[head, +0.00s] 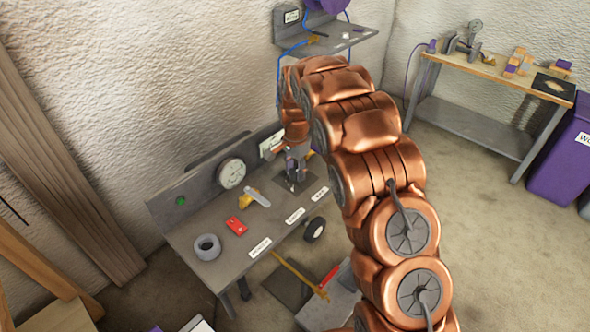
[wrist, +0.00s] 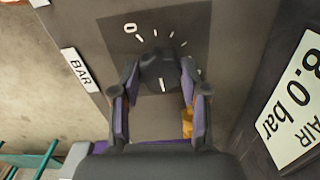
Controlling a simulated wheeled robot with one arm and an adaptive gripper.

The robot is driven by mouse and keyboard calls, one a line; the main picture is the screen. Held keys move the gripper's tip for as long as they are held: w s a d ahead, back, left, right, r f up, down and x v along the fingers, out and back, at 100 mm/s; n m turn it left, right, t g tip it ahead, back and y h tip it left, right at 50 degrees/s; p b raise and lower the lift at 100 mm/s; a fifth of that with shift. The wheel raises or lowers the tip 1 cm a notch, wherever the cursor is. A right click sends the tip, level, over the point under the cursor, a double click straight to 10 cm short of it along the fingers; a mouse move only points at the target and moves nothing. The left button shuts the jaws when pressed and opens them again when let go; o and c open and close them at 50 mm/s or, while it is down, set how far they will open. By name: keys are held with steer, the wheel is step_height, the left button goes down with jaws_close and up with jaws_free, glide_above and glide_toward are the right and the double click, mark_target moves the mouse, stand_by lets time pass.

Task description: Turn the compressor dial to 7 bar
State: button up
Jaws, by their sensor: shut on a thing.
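The dial is a dark knob (wrist: 158,66) with a white pointer mark, on a dark square plate (wrist: 190,22) with a white 0 and several white ticks. In the wrist view the pointer mark faces the picture's bottom, and the scale near it is hidden by my gripper. My gripper (wrist: 160,76) is shut on the knob, one finger on each side. A pale sign (wrist: 297,100) at the right reads AIR 8.0 bar. In the head view my gripper (head: 292,168) is over the dark plate at the bench's right end, and the knob is mostly hidden.
A BAR label (wrist: 81,70) lies beside the plate. The grey bench (head: 206,222) holds a round gauge (head: 232,173), a grey ring (head: 207,247), a red block (head: 236,226) and a yellow-and-grey item (head: 255,197). A wooden-topped table (head: 490,72) stands at the right; open floor lies before it.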

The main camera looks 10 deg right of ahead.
mark_target(296, 172)
steer(key=shift+s, duration=0.15)
stand_by(0.3)
steer(key=o, duration=1.1)
steer(key=shift+o, duration=0.2)
step_height(296, 172, up, 12)
